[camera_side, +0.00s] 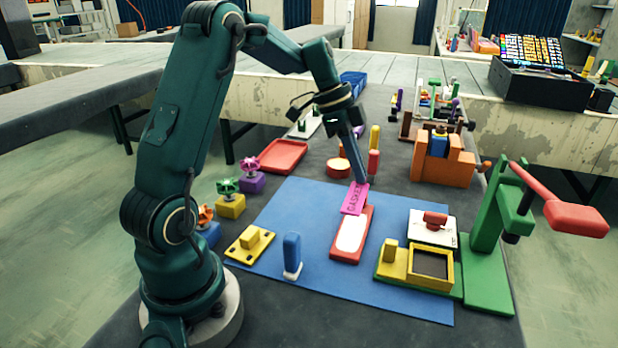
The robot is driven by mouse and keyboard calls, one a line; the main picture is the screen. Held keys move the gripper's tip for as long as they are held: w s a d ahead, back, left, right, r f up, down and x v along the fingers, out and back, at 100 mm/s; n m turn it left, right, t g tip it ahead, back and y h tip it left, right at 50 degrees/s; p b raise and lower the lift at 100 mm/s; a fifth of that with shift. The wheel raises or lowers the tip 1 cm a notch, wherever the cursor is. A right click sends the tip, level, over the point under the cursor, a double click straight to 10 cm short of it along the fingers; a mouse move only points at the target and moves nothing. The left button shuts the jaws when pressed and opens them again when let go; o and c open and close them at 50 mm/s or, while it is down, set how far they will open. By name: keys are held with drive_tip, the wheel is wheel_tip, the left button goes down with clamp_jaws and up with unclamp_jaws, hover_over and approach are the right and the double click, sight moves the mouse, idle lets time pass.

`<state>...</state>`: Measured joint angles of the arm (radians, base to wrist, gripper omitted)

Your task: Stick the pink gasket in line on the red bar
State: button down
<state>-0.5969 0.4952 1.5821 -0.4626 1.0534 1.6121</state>
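The pink gasket (355,199) is a flat strip with dark lettering, in the middle of the view. My gripper (361,180) points down and looks shut on the gasket's far end. The gasket is at the far end of the red bar (341,257) and covers part of that end. I cannot tell whether the two touch. The bar lies on the blue mat (300,203) and has a white strip (351,231) along its top.
A yellow block (250,243) and an upright blue piece (292,253) stand left of the bar. A yellow frame (431,268), a white plate (432,229) and a green press with a red handle (575,217) are to the right. A red tray (284,156) lies behind left.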

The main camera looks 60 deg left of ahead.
drive_tip(key=shift+f, duration=3.55)
drive_tip(key=shift+f, duration=0.45)
drive_tip(key=c, duration=1)
unclamp_jaws()
drive_tip(key=shift+v, duration=2.6)
